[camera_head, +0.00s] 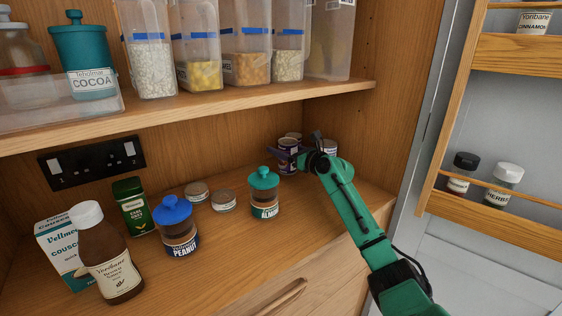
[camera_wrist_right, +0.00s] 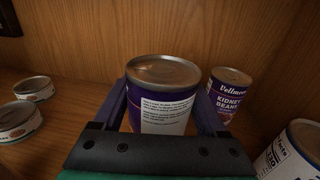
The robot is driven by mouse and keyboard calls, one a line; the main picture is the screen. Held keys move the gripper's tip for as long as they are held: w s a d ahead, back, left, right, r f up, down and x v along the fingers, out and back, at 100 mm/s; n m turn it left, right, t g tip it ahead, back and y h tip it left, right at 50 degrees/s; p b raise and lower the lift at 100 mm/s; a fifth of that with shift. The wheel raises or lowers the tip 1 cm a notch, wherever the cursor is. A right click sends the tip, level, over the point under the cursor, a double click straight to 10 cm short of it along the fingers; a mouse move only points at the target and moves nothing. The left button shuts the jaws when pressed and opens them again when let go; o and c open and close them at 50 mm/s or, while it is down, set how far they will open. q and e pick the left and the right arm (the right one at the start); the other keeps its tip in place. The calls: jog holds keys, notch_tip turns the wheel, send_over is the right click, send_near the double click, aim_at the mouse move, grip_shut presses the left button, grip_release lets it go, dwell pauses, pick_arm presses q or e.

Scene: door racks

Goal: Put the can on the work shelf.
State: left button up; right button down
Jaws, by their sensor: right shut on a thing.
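A purple can (camera_wrist_right: 162,97) with a white text label and a silver lid is between the two fingers of my right gripper (camera_wrist_right: 165,110) in the right wrist view. The gripper is shut on it. In the head view the can (camera_head: 288,155) is at the back right of the wooden work shelf (camera_head: 235,255), in my right gripper (camera_head: 298,160). Whether its base touches the shelf is hidden. My left gripper is not in view.
A kidney beans can (camera_wrist_right: 228,92) and another can (camera_wrist_right: 295,150) stand to the right. Two flat tins (camera_head: 210,196), an almond jar (camera_head: 264,193), a peanut jar (camera_head: 176,228) and a brown bottle (camera_head: 108,255) stand left. An upper shelf (camera_head: 200,106) overhangs. The front middle is clear.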

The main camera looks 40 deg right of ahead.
jog(key=f, duration=0.3)
jog(key=shift+w+f, duration=0.25)
jog(key=shift+w, duration=0.05)
jog(key=shift+s+r, duration=0.1)
jog(key=shift+s, duration=0.05)
grip_release()
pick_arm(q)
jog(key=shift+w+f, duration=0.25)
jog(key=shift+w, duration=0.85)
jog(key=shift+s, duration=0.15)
pick_arm(e)
jog(key=s+b, duration=0.1)
jog(key=s, duration=1.1)
jog(key=shift+d, duration=0.2)
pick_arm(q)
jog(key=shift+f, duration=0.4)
